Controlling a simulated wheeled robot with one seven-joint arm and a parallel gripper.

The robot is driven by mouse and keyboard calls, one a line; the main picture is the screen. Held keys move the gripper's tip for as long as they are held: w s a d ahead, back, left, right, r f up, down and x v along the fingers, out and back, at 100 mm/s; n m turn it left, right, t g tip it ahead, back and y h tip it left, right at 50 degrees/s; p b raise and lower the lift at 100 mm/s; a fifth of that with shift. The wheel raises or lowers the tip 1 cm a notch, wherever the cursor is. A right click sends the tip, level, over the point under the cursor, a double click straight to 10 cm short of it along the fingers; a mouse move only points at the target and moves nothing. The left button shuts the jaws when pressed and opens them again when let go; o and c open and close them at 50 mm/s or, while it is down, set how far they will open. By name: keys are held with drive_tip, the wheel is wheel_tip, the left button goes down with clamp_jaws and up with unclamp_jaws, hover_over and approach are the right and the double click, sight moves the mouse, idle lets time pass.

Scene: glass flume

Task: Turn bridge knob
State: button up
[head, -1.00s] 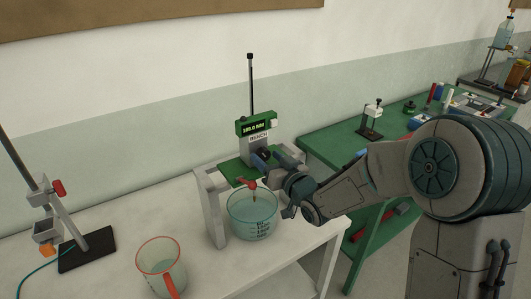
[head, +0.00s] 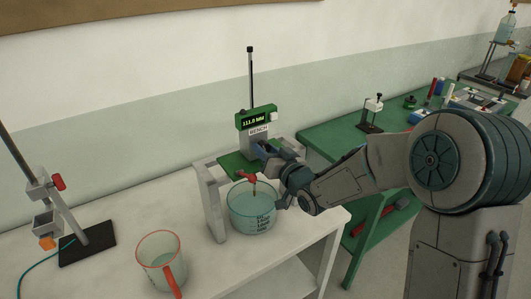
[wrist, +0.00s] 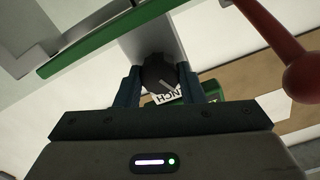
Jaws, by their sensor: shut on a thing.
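A black round knob (wrist: 158,74) with a pale pointer line shows in the wrist view, on the grey block of the bench device. My gripper (wrist: 160,88) is shut on the knob, one dark blue finger on each side. In the head view my gripper (head: 270,153) is at the front of the device, and the knob is largely hidden there. Above it a green display (head: 257,119) reads about 111.0 MM, over a "BENCH" label (head: 258,129). A black-topped rod (head: 250,75) stands upright behind it.
Below my gripper a red tap-like part (head: 246,177) sits over a glass beaker (head: 252,211) of bluish liquid; the red part (wrist: 300,75) is close at the right of the wrist view. A red-rimmed jug (head: 160,260) and a clamp stand (head: 88,242) are at left.

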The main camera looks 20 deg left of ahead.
drive_tip(key=shift+m+b, duration=0.45)
drive_tip(key=shift+m, duration=1.25)
drive_tip(key=o, duration=1)
drive_tip(key=b+v, duration=0.2)
drive_tip(key=v, duration=1.2)
drive_tip(key=shift+b, duration=0.4)
